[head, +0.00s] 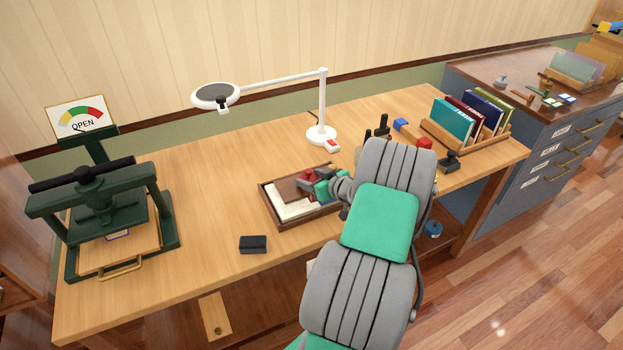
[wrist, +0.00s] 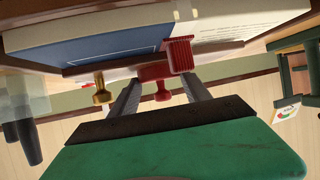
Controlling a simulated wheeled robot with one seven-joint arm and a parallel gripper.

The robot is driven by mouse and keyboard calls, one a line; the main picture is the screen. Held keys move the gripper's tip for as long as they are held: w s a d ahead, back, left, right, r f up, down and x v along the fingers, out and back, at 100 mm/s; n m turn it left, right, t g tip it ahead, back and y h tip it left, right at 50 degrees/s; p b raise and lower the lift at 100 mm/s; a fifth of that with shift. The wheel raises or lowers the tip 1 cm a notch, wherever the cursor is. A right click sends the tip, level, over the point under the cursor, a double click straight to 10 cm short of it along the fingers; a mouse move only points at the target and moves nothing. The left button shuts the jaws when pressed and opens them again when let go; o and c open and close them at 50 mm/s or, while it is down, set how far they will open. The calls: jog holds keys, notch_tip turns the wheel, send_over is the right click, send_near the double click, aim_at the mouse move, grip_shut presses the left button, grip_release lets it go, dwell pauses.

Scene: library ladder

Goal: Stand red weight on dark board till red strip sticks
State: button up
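The red weight (head: 308,176) stands on or against the dark board (head: 287,189) in the wooden tray (head: 309,217), partly hidden by my gripper. In the wrist view a red knobbed piece, apparently the weight (wrist: 155,73), shows between my fingers. My gripper (wrist: 160,82) is open, with its fingers apart and gaps on both sides of the red knob. In the head view my gripper (head: 322,182) is at the tray's right side. A ribbed red piece (wrist: 179,54) shows just beyond; I cannot tell whether it is the red strip.
A brass knob (wrist: 101,88) is close beside one finger. A white lamp (head: 322,133) stands behind the tray, a green press (head: 105,218) at left, and a dark block (head: 253,244) in front. A book rack (head: 468,138) is at right. The desk between press and tray is clear.

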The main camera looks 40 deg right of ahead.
jog(key=o, duration=0.4)
jog(key=shift+r, duration=0.1)
jog(key=d+v, duration=0.1)
jog(key=v, duration=1.1)
jog(key=w+a+g, duration=0.1)
jog(key=a, duration=0.3)
jog(key=w+a+n+g+y, duration=0.1)
jog(key=w+a, duration=0.1)
jog(key=a, duration=0.2)
jog(key=w+a+g+y, duration=0.1)
jog(key=w+a, duration=0.1)
jog(key=a, duration=0.2)
jog(key=shift+w+r+n+b, duration=0.1)
jog(key=shift+r+n+b, duration=0.25)
jog(key=shift+n+b, duration=0.05)
jog(key=a+r+g, duration=0.1)
jog(key=a+g, duration=0.2)
jog(key=a, duration=0.9)
jog(key=s+a+r+g, duration=0.1)
jog(key=s+a, duration=0.2)
jog(key=a, duration=0.1)
jog(key=s+a+r+g, duration=0.1)
jog(key=s+a+r, duration=0.1)
jog(key=s+a, duration=0.2)
jog(key=s+a+r+m+g+h, duration=0.1)
jog(key=s+a, duration=0.3)
jog(key=a, duration=0.1)
jog(key=shift+s+r+g, duration=0.15)
jog(key=shift+r+g, duration=0.1)
jog(key=shift+g, duration=0.05)
